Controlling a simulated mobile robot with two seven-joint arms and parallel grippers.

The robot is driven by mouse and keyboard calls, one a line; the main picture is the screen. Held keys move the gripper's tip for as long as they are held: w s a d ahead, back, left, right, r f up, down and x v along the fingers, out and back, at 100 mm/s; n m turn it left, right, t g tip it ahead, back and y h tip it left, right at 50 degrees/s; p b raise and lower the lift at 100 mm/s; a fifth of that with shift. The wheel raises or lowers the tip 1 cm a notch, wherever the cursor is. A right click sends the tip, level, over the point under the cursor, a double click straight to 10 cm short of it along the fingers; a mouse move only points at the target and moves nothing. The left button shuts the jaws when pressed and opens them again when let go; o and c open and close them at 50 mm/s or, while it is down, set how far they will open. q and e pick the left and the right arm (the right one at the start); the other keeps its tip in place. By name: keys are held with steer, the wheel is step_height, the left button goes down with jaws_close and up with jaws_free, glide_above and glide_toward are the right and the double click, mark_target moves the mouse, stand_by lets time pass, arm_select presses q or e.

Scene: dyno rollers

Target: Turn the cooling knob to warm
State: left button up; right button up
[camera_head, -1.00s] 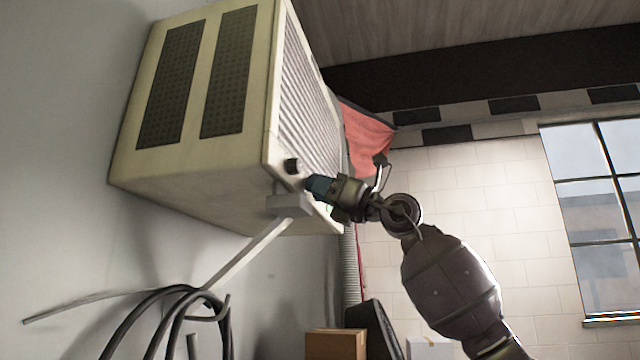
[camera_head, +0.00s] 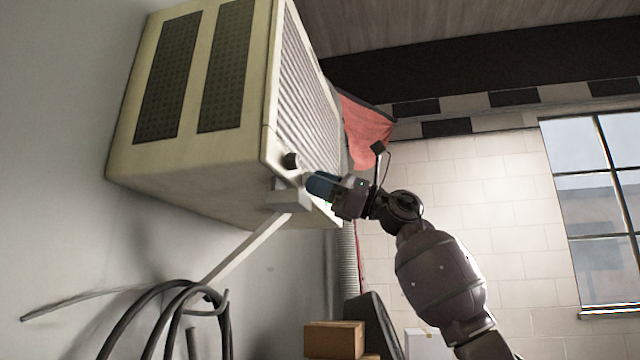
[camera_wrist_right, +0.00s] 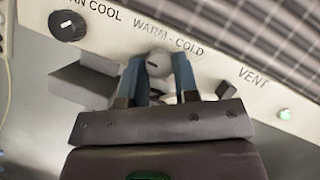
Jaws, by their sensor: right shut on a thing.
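The beige air conditioner (camera_head: 190,150) hangs on the wall at the left of the head view. In the right wrist view its panel reads "WARM - COLD" above a round grey knob (camera_wrist_right: 158,64) with a dark pointer mark. My right gripper (camera_wrist_right: 160,75) is shut on this knob, its two blue fingers on either side. In the head view the right gripper (camera_head: 312,184) reaches the panel's lower edge and hides that knob. A black fan knob (camera_head: 290,161) sits to its left; it also shows in the wrist view (camera_wrist_right: 67,26). My left gripper is not in view.
A grey bracket (camera_head: 288,198) with a slanted strut stands under the unit, close to my right gripper. The vent slider (camera_wrist_right: 225,89) and a green light (camera_wrist_right: 284,114) are right of the knob. Dark cables (camera_head: 170,300) hang below, and a cardboard box (camera_head: 334,339) is lower down.

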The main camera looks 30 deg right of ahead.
steer(key=shift+n, duration=0.3)
steer(key=o, duration=0.9)
steer(key=shift+d, duration=0.1)
arm_select(q)
steer(key=b, duration=0.1)
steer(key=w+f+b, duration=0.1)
steer(key=b, duration=0.1)
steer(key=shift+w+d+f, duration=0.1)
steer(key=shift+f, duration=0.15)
arm_select(e)
steer(key=v, duration=1)
steer(key=shift+s+d+f, duration=0.1)
steer(key=shift+d, duration=0.2)
